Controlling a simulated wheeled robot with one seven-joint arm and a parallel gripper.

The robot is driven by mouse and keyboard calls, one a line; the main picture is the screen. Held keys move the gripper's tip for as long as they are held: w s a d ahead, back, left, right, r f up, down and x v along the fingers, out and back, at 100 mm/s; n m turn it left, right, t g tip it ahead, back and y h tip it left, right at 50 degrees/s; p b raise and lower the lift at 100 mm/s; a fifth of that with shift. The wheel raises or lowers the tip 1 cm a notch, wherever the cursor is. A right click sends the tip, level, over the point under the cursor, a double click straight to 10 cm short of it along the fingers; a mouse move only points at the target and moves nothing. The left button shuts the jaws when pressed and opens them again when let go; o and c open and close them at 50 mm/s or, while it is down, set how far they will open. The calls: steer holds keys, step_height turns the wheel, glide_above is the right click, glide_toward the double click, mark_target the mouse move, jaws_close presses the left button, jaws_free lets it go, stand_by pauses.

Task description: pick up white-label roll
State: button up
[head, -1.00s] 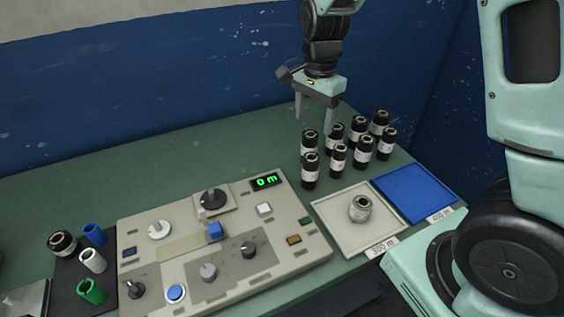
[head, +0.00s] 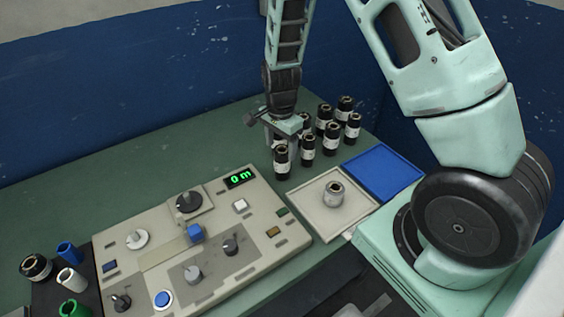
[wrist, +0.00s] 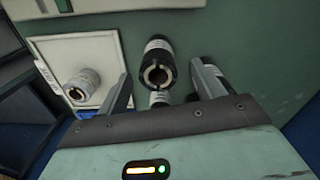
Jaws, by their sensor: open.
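Several black rolls with white labels stand upright in a cluster at the back right of the bench. The front-left white-label roll (head: 282,163) is under my gripper (head: 281,146). In the wrist view a black roll (wrist: 157,60) with a hollow core shows in the gap between the two spread fingers of my gripper (wrist: 161,70). The fingers are open and hold nothing. I cannot tell whether they touch the roll. Parts of other rolls are hidden behind my gripper in the head view.
A white tray (head: 312,212) holds a small pale-wrapped roll (head: 334,194). A blue tray (head: 384,172) lies beside it, right of the rolls. A control panel (head: 140,262) with a display reading 0 m is at the left. Blue, white and green tubes stand at far left.

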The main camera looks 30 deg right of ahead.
mark_target(281, 157)
steer(key=shift+s+f+p, duration=0.15)
steer(key=shift+f+p, duration=0.45)
steer(key=shift+f, duration=1.75)
steer(key=c, duration=1.1)
steer(key=shift+c, duration=0.2)
steer(key=shift+r, duration=0.1)
